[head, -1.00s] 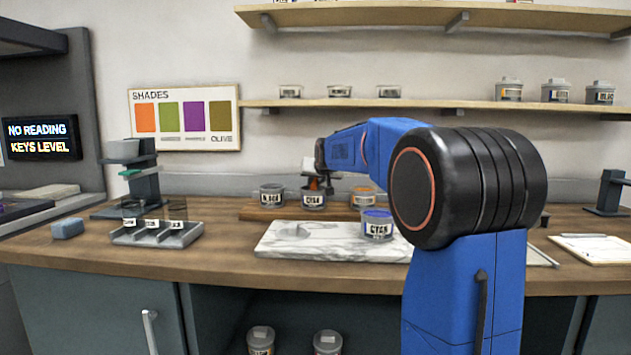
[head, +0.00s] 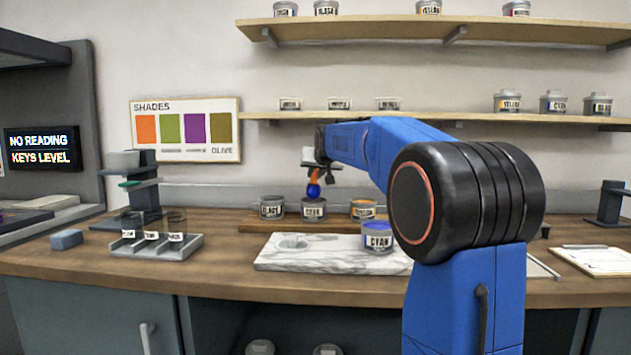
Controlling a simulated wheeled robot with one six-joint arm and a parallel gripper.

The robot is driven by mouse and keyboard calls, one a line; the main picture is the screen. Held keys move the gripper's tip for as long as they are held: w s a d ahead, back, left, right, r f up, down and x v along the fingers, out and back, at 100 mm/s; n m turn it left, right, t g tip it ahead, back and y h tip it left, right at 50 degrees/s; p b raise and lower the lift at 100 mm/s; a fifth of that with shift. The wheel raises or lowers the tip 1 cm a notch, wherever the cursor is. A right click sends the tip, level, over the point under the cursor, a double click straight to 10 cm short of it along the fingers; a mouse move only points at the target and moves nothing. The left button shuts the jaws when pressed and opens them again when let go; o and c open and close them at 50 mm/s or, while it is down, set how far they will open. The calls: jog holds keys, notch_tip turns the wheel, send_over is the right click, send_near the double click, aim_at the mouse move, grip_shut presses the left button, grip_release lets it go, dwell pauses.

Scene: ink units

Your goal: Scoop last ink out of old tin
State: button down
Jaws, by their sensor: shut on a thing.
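My gripper (head: 321,161) is shut on a small tool with an orange part (head: 314,175), above the middle of the wooden board. A blob of blue ink (head: 313,190) sits at the tool's lower end. Just below it stands an open grey tin (head: 313,210) labelled CYAN, upright on the board. The blob looks just above the tin's rim. Another CYAN tin (head: 377,238) with blue at its top stands on the marble slab (head: 320,258). I cannot tell from the labels which tin is the old one. The inside of the tin on the board is hidden.
A tin labelled BLACK (head: 271,208) and one with an orange top (head: 363,209) flank the middle tin on the board. A tray of small cups (head: 155,246) and a blue block (head: 66,239) are at left.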

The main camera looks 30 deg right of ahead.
aim_at(315, 184)
jog(key=shift+r, duration=2.1)
